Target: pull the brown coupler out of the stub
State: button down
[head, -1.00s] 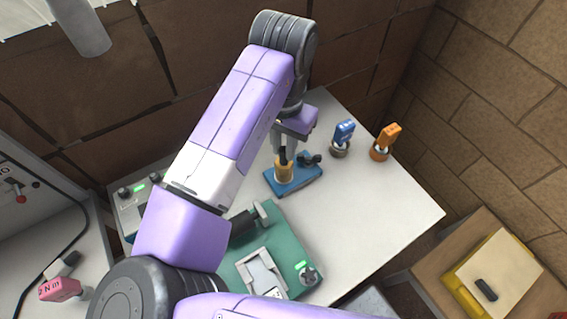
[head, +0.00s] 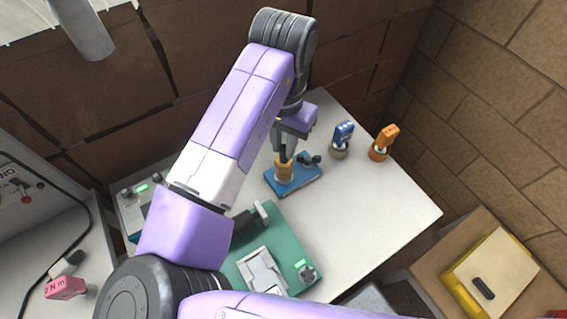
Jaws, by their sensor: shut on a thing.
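The brown coupler (head: 285,172) is a small yellow-brown piece standing upright on a blue base (head: 306,181) on the white table. My gripper (head: 284,153) reaches down over it from above, its dark fingers at the coupler's top, and is shut on it. The stub is not clearly distinguishable; the coupler and fingers hide the place where they meet, so I cannot tell how deep the coupler sits.
A blue tool (head: 343,132) and an orange tool (head: 387,137) stand in round holders to the right. A green fixture (head: 285,236) lies in front, and a grey box with knobs (head: 133,205) to the left. The table's right side is clear.

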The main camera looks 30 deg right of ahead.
jog(key=shift+r, duration=0.15)
jog(key=shift+r+p, duration=0.35)
jog(key=shift+p, duration=0.15)
jog(key=shift+r+p, duration=1.25)
jog(key=shift+r, duration=0.05)
jog(key=shift+r+p, duration=1.35)
jog(key=shift+r, duration=0.05)
